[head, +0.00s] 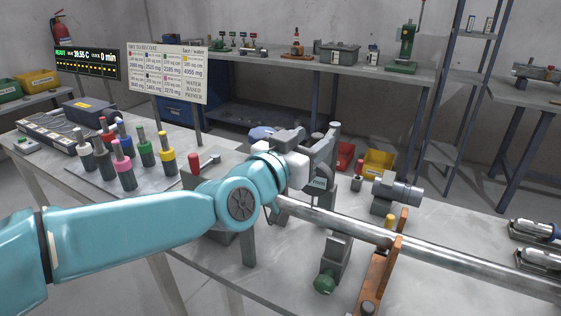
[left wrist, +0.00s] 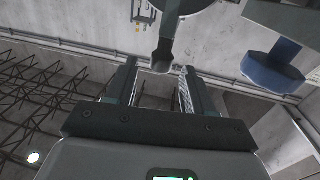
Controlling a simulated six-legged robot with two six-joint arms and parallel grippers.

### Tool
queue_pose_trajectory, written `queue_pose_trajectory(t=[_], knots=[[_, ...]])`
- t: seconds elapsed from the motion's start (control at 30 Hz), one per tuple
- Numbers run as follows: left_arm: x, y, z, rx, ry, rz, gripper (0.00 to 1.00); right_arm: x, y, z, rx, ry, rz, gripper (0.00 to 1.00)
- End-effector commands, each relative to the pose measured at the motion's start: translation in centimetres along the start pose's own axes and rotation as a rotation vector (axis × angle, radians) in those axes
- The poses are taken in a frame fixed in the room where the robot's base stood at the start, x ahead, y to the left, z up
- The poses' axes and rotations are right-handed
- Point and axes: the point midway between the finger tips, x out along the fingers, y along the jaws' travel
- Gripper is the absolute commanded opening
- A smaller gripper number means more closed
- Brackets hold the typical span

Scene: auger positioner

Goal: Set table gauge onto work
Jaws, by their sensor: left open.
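The work appears to be the long bare metal shaft (head: 450,258) that runs across the bench from the middle to the lower right. I cannot tell for sure which thing is the table gauge. My left gripper (head: 322,150) is above the bench near the shaft's left end, partly hidden by its own wrist. In the left wrist view my left gripper (left wrist: 160,82) has its two fingers apart, with nothing clearly held. A dark grey rod with a rounded end (left wrist: 162,55) shows beyond and between the fingertips; contact is not clear. My right gripper is out of view.
A grey block with a green knob (head: 335,262) and an orange-brown support (head: 382,275) stand by the shaft. A grey cylindrical unit (head: 397,192) is behind it. Several colour-topped bottles (head: 122,165) stand at left. Red (head: 345,156) and yellow (head: 379,162) bins sit behind.

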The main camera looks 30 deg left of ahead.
Motion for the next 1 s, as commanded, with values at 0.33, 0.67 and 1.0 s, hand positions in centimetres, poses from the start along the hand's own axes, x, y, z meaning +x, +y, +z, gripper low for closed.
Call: queue_pose_trajectory(t=[0.33,0.67,1.0], knots=[[-9.0,0.0,-0.3,-0.001,0.003,-0.001,0.53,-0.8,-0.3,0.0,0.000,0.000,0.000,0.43],[-11.9,0.1,0.0,-0.001,0.001,0.000,0.53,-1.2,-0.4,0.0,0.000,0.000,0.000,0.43],[-11.9,0.1,0.1,-0.031,-0.002,0.002,0.14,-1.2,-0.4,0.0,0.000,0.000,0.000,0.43]])
